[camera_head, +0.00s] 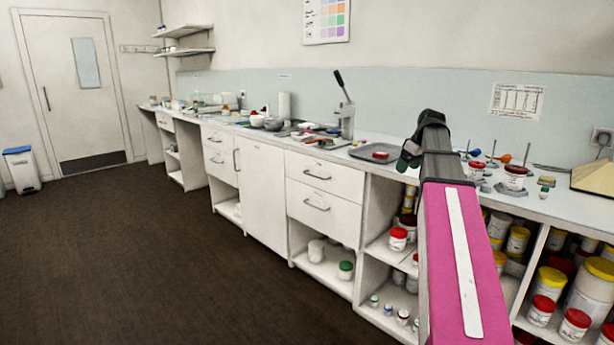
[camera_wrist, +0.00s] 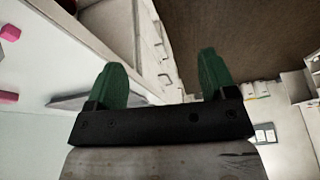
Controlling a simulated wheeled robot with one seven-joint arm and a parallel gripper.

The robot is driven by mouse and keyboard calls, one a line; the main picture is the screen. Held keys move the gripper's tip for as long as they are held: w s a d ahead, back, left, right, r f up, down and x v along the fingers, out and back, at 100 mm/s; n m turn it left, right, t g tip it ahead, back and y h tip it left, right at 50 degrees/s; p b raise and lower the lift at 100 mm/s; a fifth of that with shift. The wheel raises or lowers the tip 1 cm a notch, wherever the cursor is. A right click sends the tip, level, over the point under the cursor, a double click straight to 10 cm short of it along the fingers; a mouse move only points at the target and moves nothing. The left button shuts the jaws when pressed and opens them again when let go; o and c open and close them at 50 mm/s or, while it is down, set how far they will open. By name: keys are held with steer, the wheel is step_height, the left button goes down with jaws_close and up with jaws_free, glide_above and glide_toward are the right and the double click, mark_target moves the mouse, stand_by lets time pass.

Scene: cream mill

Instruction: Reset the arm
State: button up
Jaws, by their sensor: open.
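My arm, with a pink link, reaches forward over the counter's front edge in the head view. My gripper (camera_wrist: 160,80) shows in the wrist view with two green fingers apart and nothing between them. In the head view my gripper (camera_head: 404,160) is small and partly hidden by the dark wrist, near the grey tray (camera_head: 378,153). The wrist view looks past the fingers at cabinet fronts and the dark floor (camera_wrist: 225,25).
The long white counter (camera_head: 341,153) carries bowls, a lever press (camera_head: 347,118) and jars. Open shelves below hold several jars, including a red-lidded jar (camera_head: 398,239). A bin (camera_head: 22,168) stands by the door (camera_head: 77,90). The brown floor on the left is clear.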

steer(key=s+a+f+m+g+h, duration=0.1)
steer(key=s+a+f+m, duration=0.3)
steer(key=f, duration=0.7)
steer(key=s+a+f, duration=0.3)
steer(key=a+f, duration=0.2)
steer(key=f, duration=0.6)
steer(key=s+a+f+m+g+h, duration=0.1)
steer(key=s+a+f+m, duration=0.1)
steer(key=s+a+f, duration=0.2)
steer(key=s+a+f+m, duration=0.1)
steer(key=s+a+f, duration=0.2)
steer(key=s+f, duration=0.7)
step_height(320, 180, down, 4)
steer(key=shift+s+a+f+m+g+h, duration=0.15)
steer(key=shift+a+f+m+g+h, duration=0.1)
steer(key=shift+a+m+g+h, duration=0.15)
